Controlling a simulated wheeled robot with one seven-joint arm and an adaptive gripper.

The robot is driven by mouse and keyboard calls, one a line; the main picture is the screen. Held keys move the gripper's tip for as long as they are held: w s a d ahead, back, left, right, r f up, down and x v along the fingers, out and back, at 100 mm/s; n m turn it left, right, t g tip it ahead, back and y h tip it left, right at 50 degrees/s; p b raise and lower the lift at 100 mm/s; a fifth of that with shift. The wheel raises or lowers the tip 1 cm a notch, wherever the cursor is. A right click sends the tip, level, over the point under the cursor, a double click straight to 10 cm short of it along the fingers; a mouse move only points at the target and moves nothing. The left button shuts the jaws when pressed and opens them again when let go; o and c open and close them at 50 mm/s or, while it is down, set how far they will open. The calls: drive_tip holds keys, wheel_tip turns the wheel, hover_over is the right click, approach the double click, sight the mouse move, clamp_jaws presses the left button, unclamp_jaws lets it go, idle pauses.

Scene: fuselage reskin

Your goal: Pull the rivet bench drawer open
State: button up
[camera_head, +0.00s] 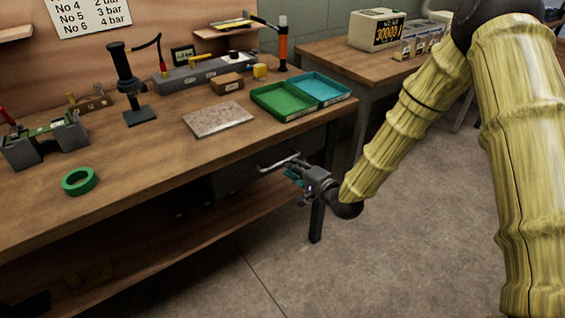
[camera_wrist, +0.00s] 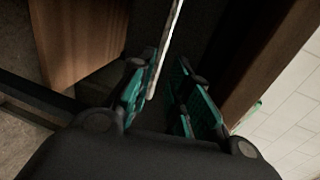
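The rivet bench (camera_head: 150,160) has a wooden top and a dark drawer front (camera_head: 236,178) under its front edge, in shadow. A pale metal bar handle (camera_head: 277,163) stands out from it. I cannot tell how far out the drawer is. My gripper (camera_head: 296,173) is at the right end of this handle, below the bench edge. In the wrist view, the handle (camera_wrist: 168,45) runs down between the teal-padded fingers, close along the left finger. A gap shows between the handle and the right finger, so my gripper (camera_wrist: 166,95) looks open around the bar.
A green tray (camera_head: 285,113) and a blue tray (camera_head: 320,90) sit near the bench's right end, above my gripper. A bench leg (camera_head: 317,222) stands just below my gripper. A lower shelf (camera_head: 190,235) runs under the bench. The floor (camera_head: 400,250) in front is clear.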

sight(282, 161)
drive_tip(key=x, duration=0.6)
drive_tip(key=shift+w+a+f, duration=0.1)
drive_tip(key=shift+w, duration=0.1)
clamp_jaws()
